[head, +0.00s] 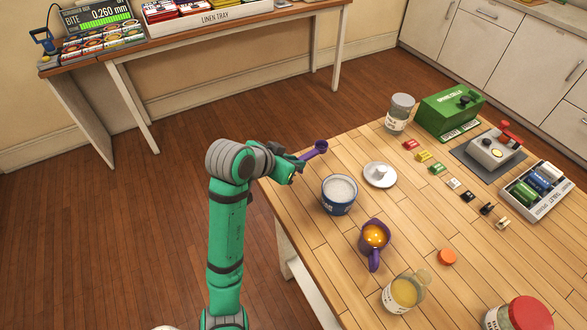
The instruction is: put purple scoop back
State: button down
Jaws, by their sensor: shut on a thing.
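The purple scoop (317,149) is out past the table's left corner, its small bowl pointing to the right. My gripper (298,164) is shut on the scoop's handle and holds it in the air above the table edge. A blue tub (338,208) of white powder stands open on the table, below and right of the scoop. A purple jug (378,248) with orange liquid stands nearer, its handle toward the front. The fingertips are small and partly hidden by the wrist.
The wooden table (310,240) also holds a white saucer (388,180), a grey-lidded jar (399,112), a green box (448,112), several coloured blocks, a jar of yellow liquid (401,293) and an orange cap (447,257). The table's left corner is clear.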

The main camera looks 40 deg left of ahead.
jog(key=shift+w+a+f, duration=0.1)
jog(key=shift+f, duration=1.6)
jog(key=c, duration=1.7)
grip_release()
jog(key=shift+f, duration=0.1)
jog(key=shift+o, duration=0.2)
jog(key=shift+r, duration=0.35)
jog(key=v, duration=1.1)
jog(key=shift+s, duration=0.45)
jog(key=shift+r, duration=0.15)
